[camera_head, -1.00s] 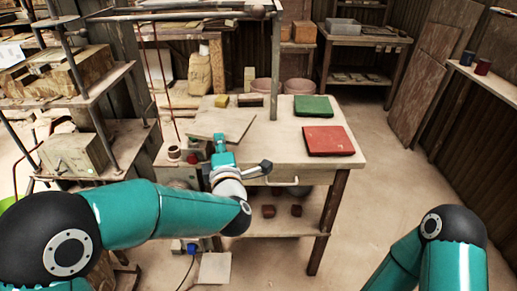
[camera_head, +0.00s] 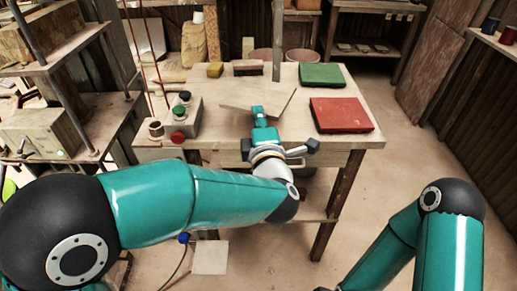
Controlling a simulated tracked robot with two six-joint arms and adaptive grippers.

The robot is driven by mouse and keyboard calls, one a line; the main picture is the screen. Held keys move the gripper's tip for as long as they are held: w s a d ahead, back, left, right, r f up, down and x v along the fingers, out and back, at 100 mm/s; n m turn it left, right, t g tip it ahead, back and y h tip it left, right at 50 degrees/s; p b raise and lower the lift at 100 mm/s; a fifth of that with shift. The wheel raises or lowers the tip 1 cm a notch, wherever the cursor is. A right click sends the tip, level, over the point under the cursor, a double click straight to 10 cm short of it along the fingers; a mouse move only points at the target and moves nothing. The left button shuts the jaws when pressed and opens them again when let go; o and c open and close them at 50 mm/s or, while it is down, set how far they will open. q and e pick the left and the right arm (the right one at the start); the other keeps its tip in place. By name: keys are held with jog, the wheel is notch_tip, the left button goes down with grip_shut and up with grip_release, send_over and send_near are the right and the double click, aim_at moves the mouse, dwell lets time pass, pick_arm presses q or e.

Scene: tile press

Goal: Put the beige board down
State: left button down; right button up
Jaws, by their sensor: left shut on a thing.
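The beige board (camera_head: 236,100) is thin and flat and lies over the wooden table's (camera_head: 225,78) middle, turned at an angle. My left gripper (camera_head: 258,110) is at its near edge and shut on it. I cannot tell whether the board touches the table top or hangs just above it. The gripper hides part of the near edge. My right arm shows at the lower right, but its gripper is out of view.
A red board (camera_head: 340,115) and a green board (camera_head: 321,75) lie right of the beige board. A grey button box (camera_head: 194,122) with green and red buttons stands left. A yellow block (camera_head: 215,69) and a brown brush-like block (camera_head: 247,68) lie behind. A thin post rises behind the board.

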pick_arm(q)
notch_tip(320, 180, down, 9)
jog(key=shift+b, duration=0.3)
jog(key=c, duration=1.2)
grip_release()
jog(key=shift+s+f, duration=0.1)
